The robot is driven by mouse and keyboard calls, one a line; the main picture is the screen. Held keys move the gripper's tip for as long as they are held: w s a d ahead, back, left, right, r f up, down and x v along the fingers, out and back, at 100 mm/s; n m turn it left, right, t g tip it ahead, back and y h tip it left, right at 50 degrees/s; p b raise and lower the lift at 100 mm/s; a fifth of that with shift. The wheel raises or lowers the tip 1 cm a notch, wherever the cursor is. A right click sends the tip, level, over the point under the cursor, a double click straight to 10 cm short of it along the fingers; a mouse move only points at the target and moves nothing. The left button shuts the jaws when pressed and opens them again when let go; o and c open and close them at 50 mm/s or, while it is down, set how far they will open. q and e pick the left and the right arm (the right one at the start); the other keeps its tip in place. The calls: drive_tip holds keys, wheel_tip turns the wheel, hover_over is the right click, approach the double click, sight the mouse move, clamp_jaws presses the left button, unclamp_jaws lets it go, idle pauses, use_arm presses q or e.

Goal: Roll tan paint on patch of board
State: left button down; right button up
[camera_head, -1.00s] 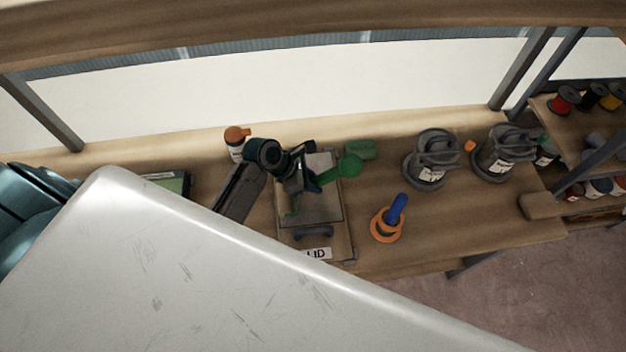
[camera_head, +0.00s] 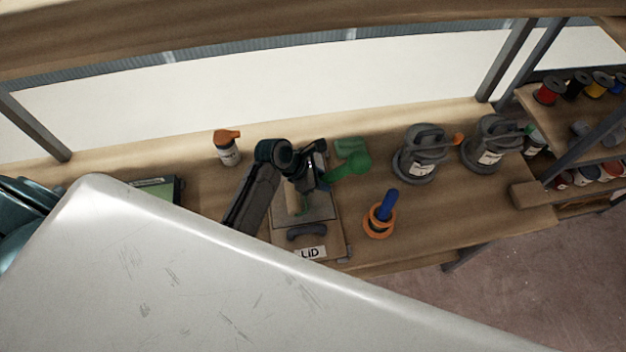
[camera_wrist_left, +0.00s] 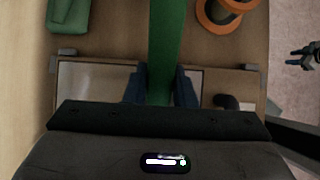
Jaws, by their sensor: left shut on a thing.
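My left gripper (camera_head: 312,182) is shut on a green tool (camera_head: 346,170) above a flat framed panel marked LID (camera_head: 320,212) on the bench. In the left wrist view the green handle (camera_wrist_left: 165,45) runs up between the fingertips (camera_wrist_left: 160,88), with the pale panel (camera_wrist_left: 95,82) behind. I cannot tell whether the tool touches the panel, as the gripper hides its near end. No tan paint or painted patch can be made out. A small dark forked shape at the right edge of the wrist view may be my right gripper (camera_wrist_left: 301,56).
On the wooden bench, a green block (camera_head: 350,147) lies behind the tool. An orange-topped bottle (camera_head: 228,150) stands at left. A pale scratched surface hides the lower left.

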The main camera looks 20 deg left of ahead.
sight(338, 178)
use_arm(q)
drive_tip(key=shift+w+d+f, duration=0.1)
drive_tip(key=shift+w+d, duration=0.55)
drive_tip(key=shift+d, duration=0.35)
drive_tip(key=shift+w+d, duration=0.6)
drive_tip(key=shift+d, duration=0.4)
drive_tip(key=w+d, duration=0.1)
drive_tip(key=d, duration=0.1)
drive_tip(key=w+d, duration=0.1)
drive_tip(key=d, duration=0.1)
drive_tip(key=shift+w, duration=0.3)
drive_tip(key=shift+s+a, duration=0.45)
drive_tip(key=shift+a, duration=0.25)
drive_tip(key=shift+s+a, duration=0.4)
drive_tip(key=shift+a, duration=0.3)
drive_tip(key=shift+s+a, duration=0.45)
drive_tip(key=shift+a, duration=0.25)
drive_tip(key=shift+s+a, duration=0.65)
drive_tip(key=shift+a, duration=0.35)
drive_tip(key=shift+s+a, duration=0.65)
drive_tip(key=shift+a, duration=0.3)
